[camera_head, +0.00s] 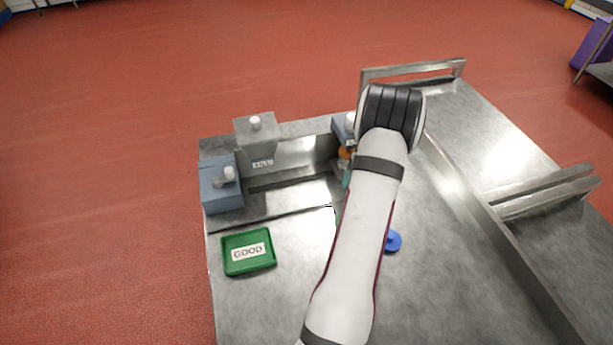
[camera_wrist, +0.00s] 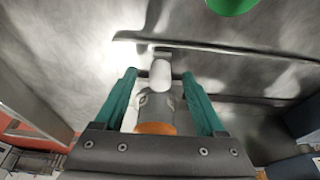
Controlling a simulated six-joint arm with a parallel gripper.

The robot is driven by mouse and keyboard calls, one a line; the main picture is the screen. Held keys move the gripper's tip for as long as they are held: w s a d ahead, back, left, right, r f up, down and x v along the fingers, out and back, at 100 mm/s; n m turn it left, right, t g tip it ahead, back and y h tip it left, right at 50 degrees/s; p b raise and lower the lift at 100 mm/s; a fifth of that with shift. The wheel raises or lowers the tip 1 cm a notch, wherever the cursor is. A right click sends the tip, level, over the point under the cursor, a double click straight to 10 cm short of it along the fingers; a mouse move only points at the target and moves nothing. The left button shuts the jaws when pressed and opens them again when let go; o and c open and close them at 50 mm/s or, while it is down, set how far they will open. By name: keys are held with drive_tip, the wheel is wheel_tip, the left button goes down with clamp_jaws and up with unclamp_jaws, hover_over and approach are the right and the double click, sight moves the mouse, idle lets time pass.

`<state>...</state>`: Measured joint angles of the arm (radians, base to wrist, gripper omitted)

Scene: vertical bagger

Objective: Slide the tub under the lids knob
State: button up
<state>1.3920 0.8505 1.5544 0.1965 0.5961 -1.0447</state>
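My gripper (camera_wrist: 160,76) has two teal fingers, set apart on either side of a grey piece (camera_wrist: 158,104) with a white rounded end (camera_wrist: 160,74) and an orange part (camera_wrist: 155,128). Gaps show beside this piece, so the fingers look open around it. In the head view, a teal finger and an orange part (camera_head: 345,153) show just left of my wrist, at the right end of the steel station. A white knob (camera_head: 350,118) sits on a blue block there. I cannot tell which thing is the tub or which knob is the lids knob; my arm hides much of this area.
A steel box (camera_head: 255,143) with a white knob and a blue block (camera_head: 220,190) with a white handle stand at the left. A green tray (camera_head: 232,267) labelled GOOD lies in front. A blue round thing (camera_head: 393,241) is right of my arm. A steel rail borders the right.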

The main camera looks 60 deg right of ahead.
drive_tip(key=shift+v, duration=2.5)
drive_tip(key=v, duration=1.5)
drive_tip(key=shift+r, duration=0.4)
drive_tip(key=shift+a, duration=0.15)
